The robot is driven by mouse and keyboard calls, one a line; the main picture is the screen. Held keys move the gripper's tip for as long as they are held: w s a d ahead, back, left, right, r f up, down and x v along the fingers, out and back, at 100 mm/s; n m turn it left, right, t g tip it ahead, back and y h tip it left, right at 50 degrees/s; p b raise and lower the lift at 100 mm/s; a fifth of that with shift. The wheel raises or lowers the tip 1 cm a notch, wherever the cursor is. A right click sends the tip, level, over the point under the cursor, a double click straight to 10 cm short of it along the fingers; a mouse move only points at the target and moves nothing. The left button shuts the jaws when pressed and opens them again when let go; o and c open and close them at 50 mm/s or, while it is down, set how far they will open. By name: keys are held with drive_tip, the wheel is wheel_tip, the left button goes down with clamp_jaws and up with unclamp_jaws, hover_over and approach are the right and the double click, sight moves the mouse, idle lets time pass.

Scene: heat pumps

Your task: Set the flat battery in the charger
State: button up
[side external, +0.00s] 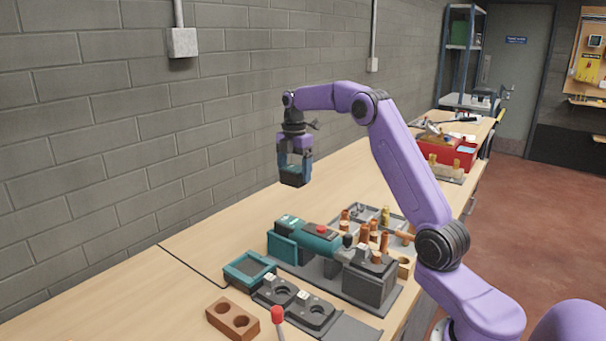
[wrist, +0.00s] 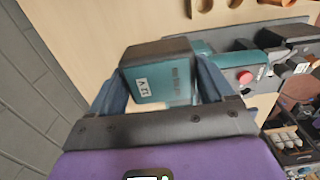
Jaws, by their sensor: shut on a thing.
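My gripper (side external: 294,165) is shut on a teal and black battery (side external: 293,178), held in the air above the back of the bench, left of the teal tool. On the bench below stand a teal-rimmed tray (side external: 249,270) and a black unit with two round wells (side external: 292,302). I cannot tell for certain which of these is the charger. A teal tool with a red button (side external: 318,238) lies on a grey base; it also shows in the wrist view (wrist: 235,68).
A brown block with two holes (side external: 232,318) and a red-knobbed lever (side external: 278,316) are at the front. A grey tray of copper fittings (side external: 378,225) lies behind the tool. A red box (side external: 447,150) is farther along the bench. The bench beneath my gripper is clear beside the block wall.

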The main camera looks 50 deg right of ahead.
drive_tip(key=s+a, duration=0.3)
drive_tip(key=a, duration=2)
wheel_tip(320, 180, down, 7)
drive_tip(key=shift+w+d, duration=0.3)
drive_tip(key=shift+f, duration=0.1)
drive_tip(key=shift+f, duration=2.25)
drive_tip(key=shift+f, duration=2)
